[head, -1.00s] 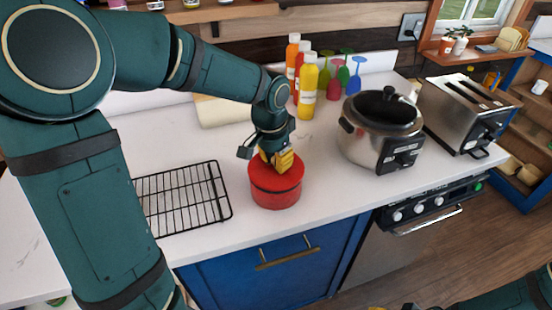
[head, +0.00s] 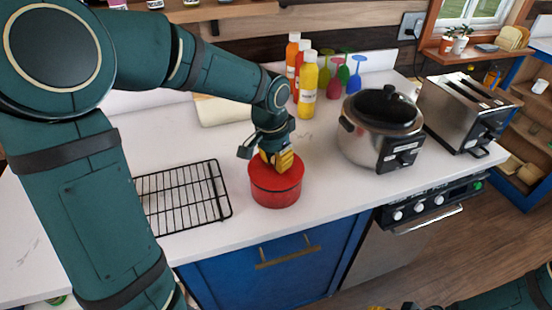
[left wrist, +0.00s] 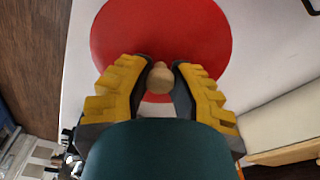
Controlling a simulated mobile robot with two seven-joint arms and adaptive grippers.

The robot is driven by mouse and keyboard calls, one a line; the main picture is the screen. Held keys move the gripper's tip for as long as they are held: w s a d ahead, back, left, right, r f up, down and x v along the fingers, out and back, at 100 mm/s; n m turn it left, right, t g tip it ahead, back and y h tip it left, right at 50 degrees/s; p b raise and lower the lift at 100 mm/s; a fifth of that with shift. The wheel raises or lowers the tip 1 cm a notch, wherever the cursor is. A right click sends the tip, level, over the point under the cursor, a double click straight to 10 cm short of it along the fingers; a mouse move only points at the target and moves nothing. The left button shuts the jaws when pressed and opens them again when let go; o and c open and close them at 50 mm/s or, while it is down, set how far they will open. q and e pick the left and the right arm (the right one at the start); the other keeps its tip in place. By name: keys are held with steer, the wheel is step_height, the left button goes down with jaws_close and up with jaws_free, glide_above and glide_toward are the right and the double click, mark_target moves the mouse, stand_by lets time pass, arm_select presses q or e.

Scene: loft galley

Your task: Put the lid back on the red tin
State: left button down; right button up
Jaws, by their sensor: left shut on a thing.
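The red tin (head: 277,200) stands upright on the white counter, right of the wire rack. Its round red lid (head: 263,172) is over the tin's top and looks level; I cannot tell whether it is fully seated. My left gripper (head: 278,160) is above the lid, pointing down. In the left wrist view, its yellow and black fingers (left wrist: 160,85) are shut on the lid's small wooden knob (left wrist: 160,78), with the red lid (left wrist: 160,35) beneath. My right gripper is mostly cut off at the bottom edge of the head view, where yellow parts (head: 408,306) show.
A black wire rack (head: 185,197) lies left of the tin. A steel cooker (head: 360,145) and a toaster (head: 460,115) stand to the right. Sauce bottles (head: 308,92) and coloured glasses stand behind. Bare counter lies between tin and cooker.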

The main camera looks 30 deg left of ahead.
stand_by(0.4)
arm_select(q)
steer(key=shift+c, duration=1.2)
jaws_free()
steer(key=shift+r, duration=0.15)
steer(key=shift+r+p, duration=2.9)
steer(key=shift+r, duration=0.45)
jaws_close()
steer(key=shift+f, duration=0.35)
